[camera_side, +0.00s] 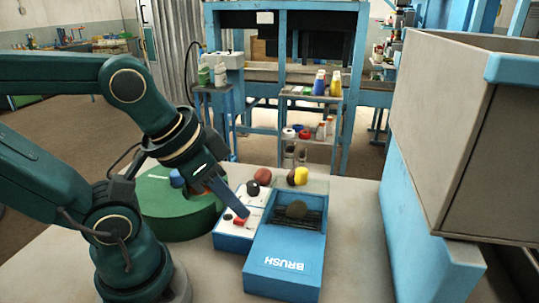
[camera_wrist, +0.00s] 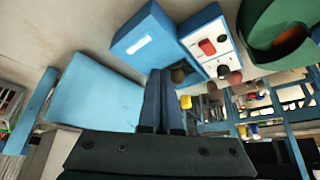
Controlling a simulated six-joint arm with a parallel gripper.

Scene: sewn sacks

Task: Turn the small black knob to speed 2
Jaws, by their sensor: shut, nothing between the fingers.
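A blue box with a white top panel (camera_side: 227,238) stands in front of my arm. The panel carries a red switch (camera_side: 240,221), a small dark knob (camera_side: 228,216) beside it, and a larger dark round knob (camera_side: 253,187) at the far end. In the wrist view the small dark knob (camera_wrist: 222,37) is beside the red switch (camera_wrist: 207,47), and the larger dark one (camera_wrist: 223,71) is at the panel's end. My gripper (camera_side: 243,212) is shut and empty, its tips over the panel near the switch in the side view. The wrist view shows the closed fingers (camera_wrist: 162,75); contact cannot be told.
A green round container (camera_side: 180,220) stands left. A reddish ball (camera_side: 263,176) and yellow one (camera_side: 300,175) are behind. A large grey bin (camera_side: 450,130) stands right.

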